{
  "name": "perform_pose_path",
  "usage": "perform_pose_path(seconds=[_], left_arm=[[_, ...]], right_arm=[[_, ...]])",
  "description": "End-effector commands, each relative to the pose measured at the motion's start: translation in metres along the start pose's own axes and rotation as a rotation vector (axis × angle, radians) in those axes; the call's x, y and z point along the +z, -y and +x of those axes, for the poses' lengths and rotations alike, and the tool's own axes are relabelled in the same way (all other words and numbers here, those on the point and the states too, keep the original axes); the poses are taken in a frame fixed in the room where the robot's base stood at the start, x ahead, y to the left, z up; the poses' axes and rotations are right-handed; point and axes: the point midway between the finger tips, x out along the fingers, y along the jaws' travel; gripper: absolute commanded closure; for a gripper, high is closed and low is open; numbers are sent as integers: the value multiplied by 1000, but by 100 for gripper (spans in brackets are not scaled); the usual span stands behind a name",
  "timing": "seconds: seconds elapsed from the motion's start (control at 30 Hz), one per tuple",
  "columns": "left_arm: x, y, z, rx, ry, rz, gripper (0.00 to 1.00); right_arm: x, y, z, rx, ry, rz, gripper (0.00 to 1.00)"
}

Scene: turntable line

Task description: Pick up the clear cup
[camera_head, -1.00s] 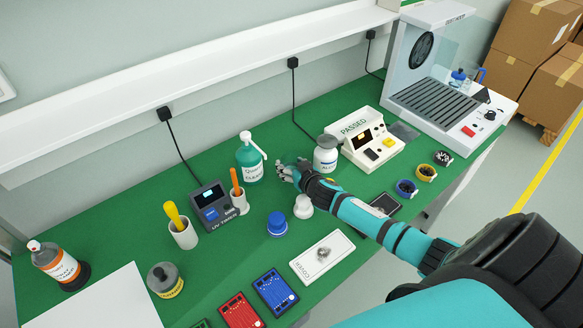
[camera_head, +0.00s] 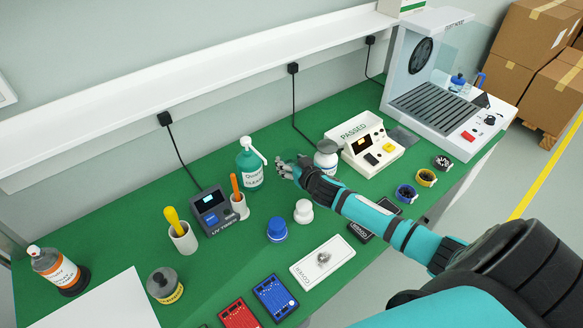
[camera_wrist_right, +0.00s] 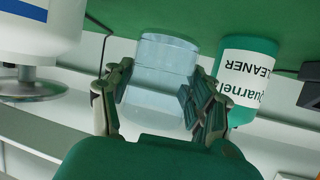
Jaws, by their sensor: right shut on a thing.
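The clear cup (camera_wrist_right: 160,75) is a transparent, faintly blue cylinder between the two fingers of my right gripper (camera_wrist_right: 155,105) in the right wrist view. The fingers are shut on its sides. In the head view my right gripper (camera_head: 287,172) is above the green bench, between the green cleaner bottle and the white bottle. The cup (camera_head: 289,158) is barely visible there. I cannot tell for sure whether its base touches the bench. My left gripper is not in view.
The green cleaner bottle (camera_head: 250,167) stands close on the left, the white bottle (camera_head: 326,158) close on the right. A white-capped bottle (camera_head: 303,211) and a blue one (camera_head: 277,229) stand in front. The PASSED tester (camera_head: 365,143) is further right.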

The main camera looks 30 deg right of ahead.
Motion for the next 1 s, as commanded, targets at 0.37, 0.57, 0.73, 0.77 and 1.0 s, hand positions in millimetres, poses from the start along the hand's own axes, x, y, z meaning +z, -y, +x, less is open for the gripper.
perform_pose_path(seconds=[0.37,0.57,0.73,0.77,1.0], left_arm=[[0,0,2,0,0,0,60],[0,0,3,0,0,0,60],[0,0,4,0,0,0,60],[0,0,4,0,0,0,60],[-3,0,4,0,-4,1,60]], right_arm=[[-37,1,-15,-1,-3,0,79],[-50,1,-20,1,-3,-1,79],[-57,2,-23,0,-2,1,79],[-57,2,-23,0,-2,0,79],[-60,2,-25,1,0,-1,79]])
